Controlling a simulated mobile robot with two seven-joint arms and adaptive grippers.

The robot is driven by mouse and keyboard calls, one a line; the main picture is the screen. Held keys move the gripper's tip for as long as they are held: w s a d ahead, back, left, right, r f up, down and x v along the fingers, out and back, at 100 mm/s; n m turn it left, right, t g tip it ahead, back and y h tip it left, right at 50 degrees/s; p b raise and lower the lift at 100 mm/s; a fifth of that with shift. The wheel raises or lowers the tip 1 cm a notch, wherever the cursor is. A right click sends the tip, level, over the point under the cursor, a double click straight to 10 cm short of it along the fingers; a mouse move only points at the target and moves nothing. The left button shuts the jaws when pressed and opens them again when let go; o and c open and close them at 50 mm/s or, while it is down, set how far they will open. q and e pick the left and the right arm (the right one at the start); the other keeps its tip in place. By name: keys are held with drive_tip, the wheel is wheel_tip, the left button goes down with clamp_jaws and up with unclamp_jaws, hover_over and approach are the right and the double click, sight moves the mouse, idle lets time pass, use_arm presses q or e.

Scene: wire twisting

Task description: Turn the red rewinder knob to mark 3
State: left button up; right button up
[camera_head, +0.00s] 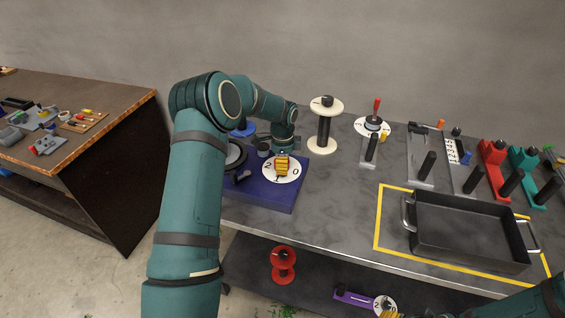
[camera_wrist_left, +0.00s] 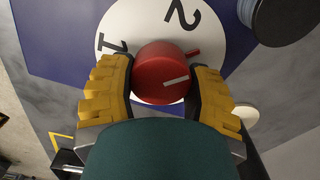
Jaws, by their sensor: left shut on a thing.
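The red rewinder knob (camera_wrist_left: 160,72) sits on a white dial (camera_head: 270,178) on a blue box (camera_head: 262,195). In the left wrist view the yellow fingers of my left gripper (camera_wrist_left: 163,88) press on both sides of the knob. A white line marks the knob's face, and a small red tab sticks out at its right side. Marks 1 and 2 show on the dial (camera_wrist_left: 145,28); mark 3 is not visible. In the head view my left gripper (camera_head: 282,166) hides the knob. My right gripper (camera_head: 389,314) is cut off at the bottom edge.
A spool with cream flanges (camera_head: 324,130) stands right of the blue box. A dark wheel (camera_head: 236,155) sits at the box's left. A black tray (camera_head: 470,238) lies inside a yellow outline at the right. Tools stand along the back right.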

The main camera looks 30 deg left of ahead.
use_arm(q)
drive_tip(key=shift+r+m+p, duration=0.1)
drive_tip(key=shift+m+p, duration=0.25)
drive_tip(key=shift+m, duration=2.05)
drive_tip(key=shift+s+d+m+p, duration=0.1)
drive_tip(key=shift+m+p, duration=0.2)
drive_tip(key=shift+m, duration=1.4)
idle(1.3)
drive_tip(key=o, duration=1.2)
wheel_tip(320, 180, up, 12)
